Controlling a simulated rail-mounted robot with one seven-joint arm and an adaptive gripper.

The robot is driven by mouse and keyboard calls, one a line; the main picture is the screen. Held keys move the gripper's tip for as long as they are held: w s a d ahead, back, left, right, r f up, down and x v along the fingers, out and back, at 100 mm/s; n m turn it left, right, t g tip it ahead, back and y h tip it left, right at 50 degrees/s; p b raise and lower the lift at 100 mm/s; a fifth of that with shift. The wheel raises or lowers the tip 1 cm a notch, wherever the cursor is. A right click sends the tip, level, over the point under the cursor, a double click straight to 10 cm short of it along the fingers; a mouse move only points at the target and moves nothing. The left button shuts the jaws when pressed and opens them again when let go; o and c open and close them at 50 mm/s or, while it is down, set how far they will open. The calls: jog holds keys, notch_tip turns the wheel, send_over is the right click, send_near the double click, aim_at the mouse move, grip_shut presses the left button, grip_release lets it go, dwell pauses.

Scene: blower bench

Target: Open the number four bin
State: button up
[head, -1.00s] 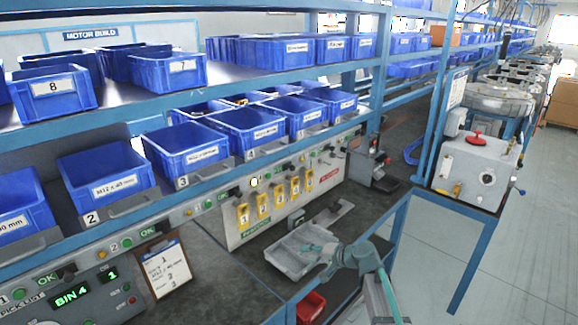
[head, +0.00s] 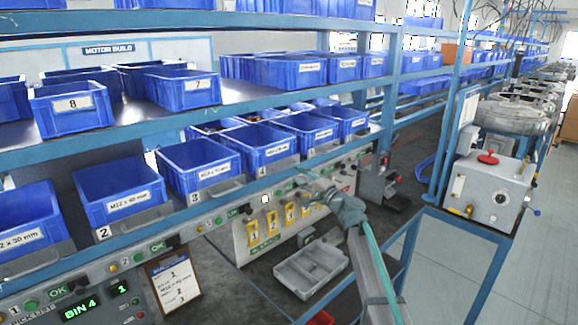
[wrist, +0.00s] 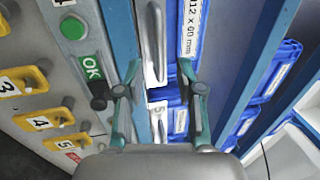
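The number four bin (head: 262,150) is a blue bin in the lower shelf row, between bins three and five. A grey pull handle (head: 281,170) runs along its front. My gripper (head: 304,173) is at the front of this bin, close to the handle. In the wrist view my gripper (wrist: 160,68) is open, with its two fingers on either side of a metal bin handle (wrist: 153,45). A white label ending in "12 x 60 mm" (wrist: 188,30) shows beside that handle. I cannot tell whether the fingers touch the handle.
Bins three (head: 199,166) and two (head: 118,190) stand to the left. A display reads "BIN 4" (head: 80,312). A grey tray (head: 311,270) lies on the bench.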

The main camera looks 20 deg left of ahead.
aim_at(289, 167)
jog(key=p+x, duration=0.1)
jog(key=x, duration=0.5)
jog(key=shift+a+p, duration=0.1)
jog(key=shift+p, duration=0.25)
grip_shut()
